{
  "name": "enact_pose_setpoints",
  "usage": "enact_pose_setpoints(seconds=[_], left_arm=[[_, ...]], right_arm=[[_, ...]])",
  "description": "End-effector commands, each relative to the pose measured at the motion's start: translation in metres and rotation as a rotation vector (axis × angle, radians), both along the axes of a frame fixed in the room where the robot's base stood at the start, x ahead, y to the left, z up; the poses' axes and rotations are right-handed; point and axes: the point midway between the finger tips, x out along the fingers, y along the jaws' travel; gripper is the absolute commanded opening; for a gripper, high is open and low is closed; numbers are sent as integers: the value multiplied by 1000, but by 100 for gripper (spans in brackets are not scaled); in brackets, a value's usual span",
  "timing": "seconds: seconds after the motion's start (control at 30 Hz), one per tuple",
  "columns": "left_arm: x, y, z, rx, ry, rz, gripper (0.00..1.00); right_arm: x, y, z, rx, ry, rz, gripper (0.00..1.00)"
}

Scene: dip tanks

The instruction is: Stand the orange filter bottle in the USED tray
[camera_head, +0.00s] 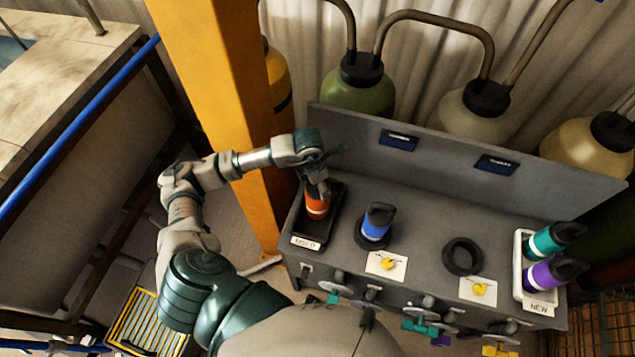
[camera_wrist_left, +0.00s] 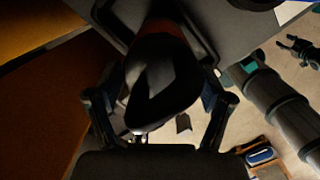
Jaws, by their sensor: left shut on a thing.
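The orange filter bottle (camera_head: 317,205) stands about upright in or just above the black USED tray (camera_head: 325,232) at the left end of the grey bench; I cannot tell whether its base touches the tray floor. My left gripper (camera_head: 318,178) is shut on the bottle's dark top from above. In the left wrist view the bottle's black cap (camera_wrist_left: 160,85) fills the space between the two fingers, with a strip of orange (camera_wrist_left: 166,27) beyond it. The tray's rim also shows behind it in the left wrist view (camera_wrist_left: 205,45).
A blue bottle (camera_head: 378,224) stands in a black ring right of the tray. An empty black ring (camera_head: 462,256) lies farther right. The white NEW tray (camera_head: 521,270) holds teal and purple bottles. The bench's back panel (camera_head: 440,160) and a yellow post (camera_head: 225,100) stand near my left arm.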

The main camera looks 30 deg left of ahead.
Motion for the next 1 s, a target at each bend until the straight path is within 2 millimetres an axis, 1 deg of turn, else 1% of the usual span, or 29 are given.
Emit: enact_pose_setpoints(seconds=[0.03, 0.07, 0.1, 0.43, 0.57, 0.67, 0.9, 1.0], left_arm=[[0, 0, -2, 0, 0, 0, 82], [0, 0, -1, 0, 0, 0, 90], [0, 0, -1, 0, 0, 0, 100], [0, 1, -1, -1, 1, 0, 100], [0, 2, 7, -1, -2, 1, 100], [-1, 3, 24, -1, -5, 0, 100], [-7, 5, 79, -1, -5, -1, 100], [-9, 6, 97, -1, -4, 0, 100]], right_arm=[[0, 0, -2, 0, 0, 0, 48], [0, 0, -1, 0, 0, 0, 48], [0, 0, -1, 0, 0, 0, 48], [0, 0, 0, 0, 0, 0, 48], [0, 0, 0, 0, 0, 0, 48], [0, 0, -2, 0, 1, 0, 48], [-1, 0, -5, 0, 1, 0, 48], [-1, 0, -6, 0, 1, 0, 48]])
